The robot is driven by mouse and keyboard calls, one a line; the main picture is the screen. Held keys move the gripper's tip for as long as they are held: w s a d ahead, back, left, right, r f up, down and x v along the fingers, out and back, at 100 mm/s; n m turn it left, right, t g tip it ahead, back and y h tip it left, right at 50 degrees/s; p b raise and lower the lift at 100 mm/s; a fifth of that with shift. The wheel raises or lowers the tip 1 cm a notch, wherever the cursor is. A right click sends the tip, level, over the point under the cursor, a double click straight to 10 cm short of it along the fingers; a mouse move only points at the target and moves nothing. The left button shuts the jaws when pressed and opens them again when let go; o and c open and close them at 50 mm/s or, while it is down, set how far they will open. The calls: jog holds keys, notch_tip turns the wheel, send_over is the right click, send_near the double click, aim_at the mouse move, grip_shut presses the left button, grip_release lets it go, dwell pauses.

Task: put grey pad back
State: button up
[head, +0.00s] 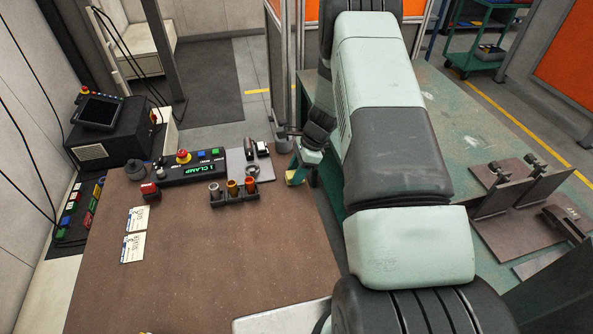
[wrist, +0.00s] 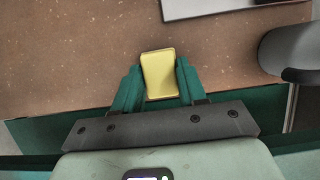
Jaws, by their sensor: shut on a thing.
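My gripper (head: 297,175) is at the right edge of the brown table, just right of a small grey plate. In the wrist view its two green fingers (wrist: 157,85) are shut on a yellow pad (wrist: 158,71), one finger on each side. The pad also shows as a small yellow patch in the head view (head: 293,179). The held pad looks yellow, not grey. I cannot make out a grey pad for certain in either view.
The brown table (head: 190,265) is largely clear at front. A rack (head: 234,196) holds three coloured cups near the grey plate (head: 266,172). Behind it is a control box (head: 190,170) with a red button. Two white cards (head: 134,247) lie left. A green table (head: 465,120) with metal brackets stands right.

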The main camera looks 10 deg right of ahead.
jog(key=o, duration=1.1)
jog(key=shift+f, duration=0.1)
